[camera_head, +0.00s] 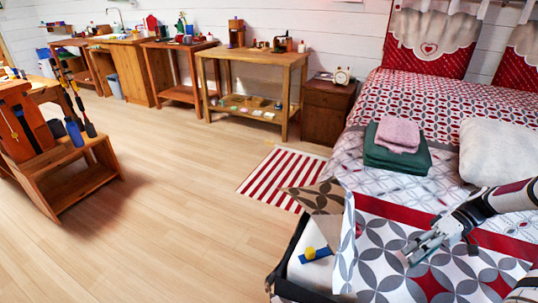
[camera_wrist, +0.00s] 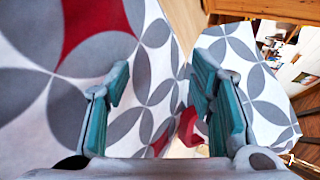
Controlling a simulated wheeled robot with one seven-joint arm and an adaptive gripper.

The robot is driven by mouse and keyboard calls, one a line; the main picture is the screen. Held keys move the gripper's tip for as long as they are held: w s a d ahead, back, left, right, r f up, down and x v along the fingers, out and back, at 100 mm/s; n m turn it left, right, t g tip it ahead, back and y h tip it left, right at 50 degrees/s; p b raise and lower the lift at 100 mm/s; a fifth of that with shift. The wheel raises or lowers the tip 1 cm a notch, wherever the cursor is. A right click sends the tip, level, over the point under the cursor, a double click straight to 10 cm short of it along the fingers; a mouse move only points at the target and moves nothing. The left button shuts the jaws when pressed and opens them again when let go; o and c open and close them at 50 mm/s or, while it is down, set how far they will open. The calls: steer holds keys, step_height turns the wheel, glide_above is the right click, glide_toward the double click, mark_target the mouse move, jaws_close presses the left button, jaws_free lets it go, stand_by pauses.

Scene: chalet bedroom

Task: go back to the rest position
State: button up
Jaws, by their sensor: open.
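My gripper (camera_head: 418,252) is over the near part of the bed at the lower right of the head view, above the grey, white and red patterned bedcover (camera_head: 385,240). In the wrist view my gripper (camera_wrist: 160,105) shows its two teal-padded fingers apart, with nothing between them but the view of the cover beyond. I cannot tell whether the fingertips touch the cover. My arm (camera_head: 500,200) reaches in from the right edge.
A green folded cloth (camera_head: 395,158) with a pink towel (camera_head: 398,133) on it lies on the bed, beside a white pillow (camera_head: 500,150). A nightstand (camera_head: 325,110) and wooden tables (camera_head: 255,58) line the wall. A striped rug (camera_head: 283,178) lies left of the bed. The floor's middle is clear.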

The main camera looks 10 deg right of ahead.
steer(key=s+a+r+g+h, duration=0.1)
steer(key=a+r+h, duration=0.2)
steer(key=a+r, duration=0.35)
steer(key=a+r+g+h, duration=0.1)
steer(key=a+r+h, duration=0.25)
steer(key=r, duration=0.65)
steer(key=s+a+r+g+h, duration=0.1)
steer(key=a+r+h, duration=0.1)
steer(key=a+r, duration=0.55)
steer(key=s+a+r+m+t+h, duration=0.1)
steer(key=s+a+r+t, duration=0.3)
steer(key=s, duration=0.5)
steer(key=s+a+r+m+t+h, duration=0.1)
steer(key=s+a+r+t+h, duration=0.15)
steer(key=s+a, duration=0.55)
step_height(320, 180, up, 20)
steer(key=s+d+t+y+p, duration=0.1)
steer(key=t+p, duration=0.1)
steer(key=p, duration=1.6)
steer(key=shift+s+d, duration=0.2)
steer(key=shift+d, duration=0.2)
steer(key=shift+d+f+t, duration=0.1)
steer(key=shift+d+t, duration=0.05)
steer(key=shift+t, duration=0.1)
